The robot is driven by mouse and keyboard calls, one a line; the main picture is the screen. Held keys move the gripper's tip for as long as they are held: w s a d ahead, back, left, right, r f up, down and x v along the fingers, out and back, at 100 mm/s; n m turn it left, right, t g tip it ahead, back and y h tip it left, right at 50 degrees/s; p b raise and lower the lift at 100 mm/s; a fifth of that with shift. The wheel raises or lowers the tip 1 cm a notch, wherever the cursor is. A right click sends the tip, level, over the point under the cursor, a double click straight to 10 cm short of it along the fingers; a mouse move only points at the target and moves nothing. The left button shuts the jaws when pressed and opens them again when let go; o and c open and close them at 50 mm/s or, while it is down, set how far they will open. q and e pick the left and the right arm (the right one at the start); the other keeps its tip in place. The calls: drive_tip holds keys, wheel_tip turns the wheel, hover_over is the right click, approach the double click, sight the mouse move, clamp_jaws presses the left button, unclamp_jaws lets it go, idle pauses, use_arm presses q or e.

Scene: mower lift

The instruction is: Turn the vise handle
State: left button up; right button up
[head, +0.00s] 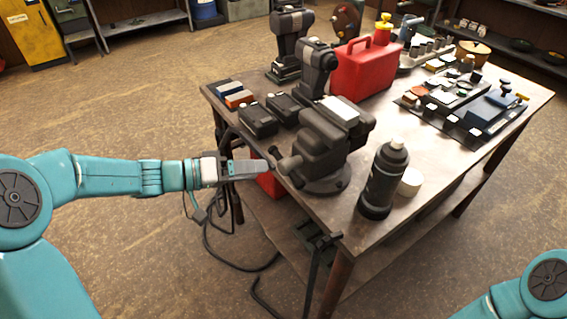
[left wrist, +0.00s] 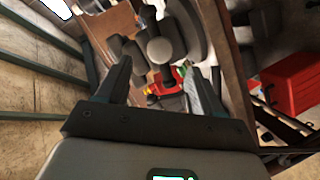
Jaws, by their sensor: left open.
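The dark vise (head: 322,140) is mounted at the near left part of the bench. Its handle (head: 284,162), a short dark bar with rounded ends, sticks out on the left side toward my arm. My left gripper (head: 262,168) is level with the handle, just left of it; whether they touch cannot be told. In the left wrist view, the gripper (left wrist: 170,68) has its two fingers wide apart, with a rounded dark handle end (left wrist: 160,50) showing between them and nothing held. My right gripper is out of view; only part of my right arm shows.
The wooden bench (head: 300,220) holds a black spray can (head: 384,180), a white round lid or roll (head: 411,182), dark battery packs (head: 258,120), a red canister (head: 365,70) and a parts tray (head: 440,105). A black cable (head: 225,258) hangs to the floor.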

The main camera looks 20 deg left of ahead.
sight(281, 168)
use_arm(q)
drive_tip(key=p+x, duration=0.1)
drive_tip(key=x, duration=0.7)
drive_tip(key=shift+d, duration=0.1)
drive_tip(key=c, duration=1)
